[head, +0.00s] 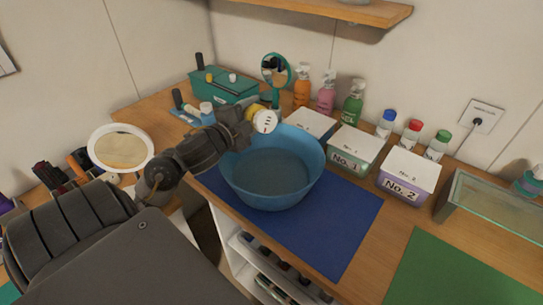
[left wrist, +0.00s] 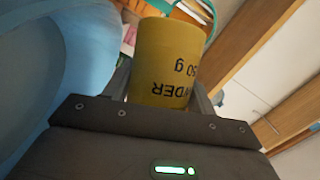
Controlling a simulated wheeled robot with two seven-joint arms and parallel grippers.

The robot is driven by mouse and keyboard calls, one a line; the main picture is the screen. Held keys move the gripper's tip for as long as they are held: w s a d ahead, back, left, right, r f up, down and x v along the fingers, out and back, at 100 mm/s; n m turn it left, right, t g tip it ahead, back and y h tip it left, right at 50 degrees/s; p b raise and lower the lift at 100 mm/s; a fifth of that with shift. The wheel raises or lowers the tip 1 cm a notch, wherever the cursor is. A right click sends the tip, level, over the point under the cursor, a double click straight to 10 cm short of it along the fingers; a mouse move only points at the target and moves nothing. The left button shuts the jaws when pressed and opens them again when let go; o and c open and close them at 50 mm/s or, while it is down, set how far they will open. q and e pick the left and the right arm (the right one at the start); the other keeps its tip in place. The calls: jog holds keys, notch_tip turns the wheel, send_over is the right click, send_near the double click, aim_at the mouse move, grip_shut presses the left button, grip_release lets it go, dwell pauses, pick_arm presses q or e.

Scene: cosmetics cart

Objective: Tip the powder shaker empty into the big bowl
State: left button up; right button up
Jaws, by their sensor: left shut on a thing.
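The big blue bowl (head: 270,185) stands on the blue mat in the middle of the head view. My left gripper (head: 252,116) is above the bowl's far left rim. It is shut on the yellow powder shaker, whose white perforated lid (head: 265,121) faces over the bowl. The shaker (left wrist: 167,60) fills the middle of the left wrist view, with its printed label upside down. The bowl's blue wall (left wrist: 60,70) shows at the left there. The shaker looks tilted; I see no powder falling. My right gripper is not in view.
White-lidded boxes marked No. 1 (head: 355,146) and No. 2 (head: 408,175) stand right of the bowl. Spray bottles (head: 352,104) and a round mirror (head: 275,70) are behind it. The blue mat's front (head: 320,235) and the green mat (head: 450,270) are clear.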

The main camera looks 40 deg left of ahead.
aim_at(252, 115)
pick_arm(q)
jog(key=shift+s+d+f+b, duration=0.1)
jog(key=shift+d+f+b, duration=0.2)
jog(key=shift+d+b, duration=0.05)
jog(key=shift+d+r+m, duration=0.15)
jog(key=shift+d+m, duration=0.05)
jog(key=shift+m, duration=0.2)
jog(key=shift+s+d+t+b, duration=0.1)
jog(key=shift+d+t+b, duration=0.15)
jog(key=shift+t+b, duration=0.05)
jog(key=shift+r+m, duration=0.15)
jog(key=shift+m, duration=0.35)
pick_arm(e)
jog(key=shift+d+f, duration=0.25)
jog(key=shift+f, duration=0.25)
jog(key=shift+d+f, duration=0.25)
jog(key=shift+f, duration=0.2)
pick_arm(q)
jog(key=shift+r, duration=0.1)
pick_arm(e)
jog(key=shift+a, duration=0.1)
pick_arm(q)
jog(key=shift+d+r+m, duration=0.15)
jog(key=shift+r+m, duration=0.05)
jog(key=shift+m, duration=0.4)
jog(key=shift+s+r+t, duration=0.1)
jog(key=shift+t, duration=0.2)
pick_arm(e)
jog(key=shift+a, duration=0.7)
